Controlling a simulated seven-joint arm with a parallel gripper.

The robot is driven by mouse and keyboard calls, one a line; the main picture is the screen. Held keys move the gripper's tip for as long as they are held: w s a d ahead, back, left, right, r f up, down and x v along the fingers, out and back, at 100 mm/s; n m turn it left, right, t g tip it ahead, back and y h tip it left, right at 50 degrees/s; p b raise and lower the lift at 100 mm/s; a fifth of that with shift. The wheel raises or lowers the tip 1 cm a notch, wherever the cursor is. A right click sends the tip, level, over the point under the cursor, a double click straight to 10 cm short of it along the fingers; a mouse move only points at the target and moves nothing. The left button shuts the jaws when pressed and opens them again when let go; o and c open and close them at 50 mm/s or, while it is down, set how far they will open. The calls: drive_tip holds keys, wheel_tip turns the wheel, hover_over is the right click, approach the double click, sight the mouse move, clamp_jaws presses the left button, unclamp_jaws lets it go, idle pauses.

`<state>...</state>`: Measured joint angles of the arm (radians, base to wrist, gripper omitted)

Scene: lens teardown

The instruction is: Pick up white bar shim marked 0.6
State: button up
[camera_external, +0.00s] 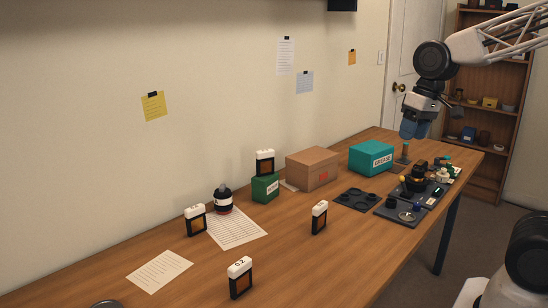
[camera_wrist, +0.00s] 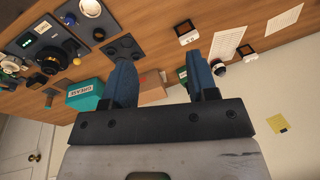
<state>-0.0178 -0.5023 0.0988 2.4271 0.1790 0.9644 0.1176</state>
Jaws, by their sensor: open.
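Several white bar shims on dark frames with amber windows are in the external view. The front one (camera_external: 240,278) reads 0.2. Another shim (camera_external: 319,217) stands mid-table, one (camera_external: 195,220) stands at the left by a paper, and one (camera_external: 265,162) is at the green box. Their marks are too small to read, so I cannot tell which is 0.6. Two shims (camera_wrist: 187,32) (camera_wrist: 244,50) show in the wrist view. My gripper (camera_external: 410,130) has blue fingers, which also show in the wrist view (camera_wrist: 162,75). It is open and empty, above the table's far end, away from the shims.
A green box (camera_external: 265,188), a cardboard box (camera_external: 312,169) and a teal GREASE box (camera_external: 371,158) line the wall side. A dark round jar (camera_external: 222,200) stands on a paper sheet. Dark trays (camera_external: 357,200) and lens parts crowd the far right. The front middle is mostly clear.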

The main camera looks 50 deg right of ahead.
drive_tip(key=w+a+f+m+g+y, duration=0.1)
drive_tip(key=w+a+m+y, duration=0.1)
drive_tip(key=w+a, duration=0.45)
drive_tip(key=w+a+f+m+y, duration=0.1)
drive_tip(key=w+a+m+y, duration=0.15)
drive_tip(key=w, duration=0.75)
drive_tip(key=w+a+f+m+g+y, duration=0.1)
drive_tip(key=w+a+f+m+y, duration=0.15)
drive_tip(key=w+a, duration=0.45)
drive_tip(key=w+a+f+m+y, duration=0.1)
drive_tip(key=w+a+f+m, duration=0.2)
drive_tip(key=w, duration=0.5)
drive_tip(key=w+a+f+m+y, duration=0.2)
drive_tip(key=w+a+f+m, duration=0.1)
drive_tip(key=w+a+f, duration=0.3)
drive_tip(key=w+a+f+m+t+y, duration=0.1)
drive_tip(key=w+a+f+m, duration=0.2)
drive_tip(key=w, duration=0.6)
drive_tip(key=shift+w+a+f+y, duration=0.4)
drive_tip(key=shift+a+f, duration=0.25)
drive_tip(key=shift+f, duration=0.25)
approach(188, 218)
drive_tip(key=shift+w+a+f, duration=0.55)
drive_tip(key=shift+a+f, duration=0.15)
drive_tip(key=shift+f, duration=0.15)
drive_tip(key=shift+x, duration=2.5)
